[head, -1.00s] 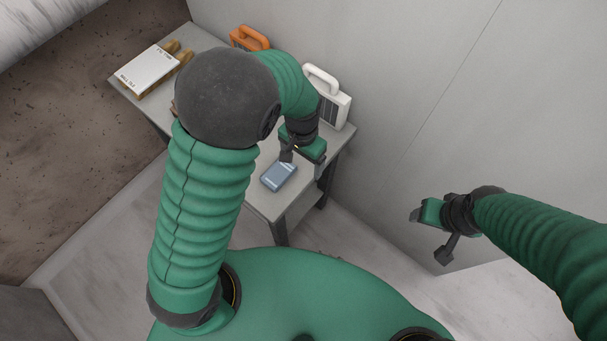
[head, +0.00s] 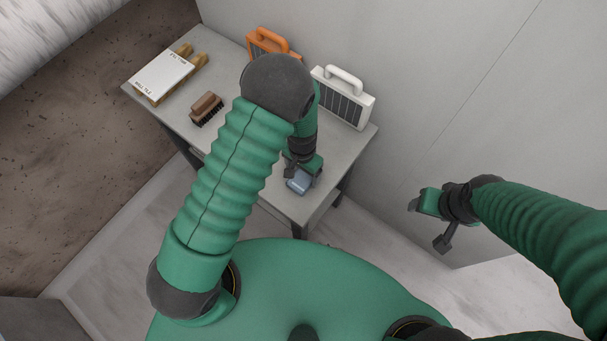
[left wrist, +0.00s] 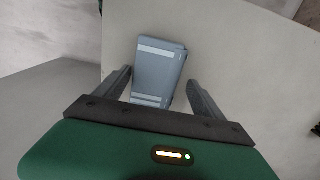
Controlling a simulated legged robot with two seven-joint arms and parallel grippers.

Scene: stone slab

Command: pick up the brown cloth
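No brown cloth shows in either view. A small blue-grey block-like item (head: 298,186) with pale bands lies near the front end of the grey table (head: 285,203). My left gripper (head: 304,172) is over it, pointing down. In the left wrist view, the blue-grey item (left wrist: 158,75) shows between the two spread fingers of my left gripper (left wrist: 158,78). The fingers are apart, and I cannot tell whether they touch it. My right gripper (head: 428,224) is off to the right, away from the table, with its fingers apart and empty.
On the table are a brown brush (head: 207,108), a white lettered board (head: 162,75) on wooden supports, an orange-handled item (head: 270,45) and a white handled case (head: 343,97). A grey wall (head: 450,80) stands close behind the table.

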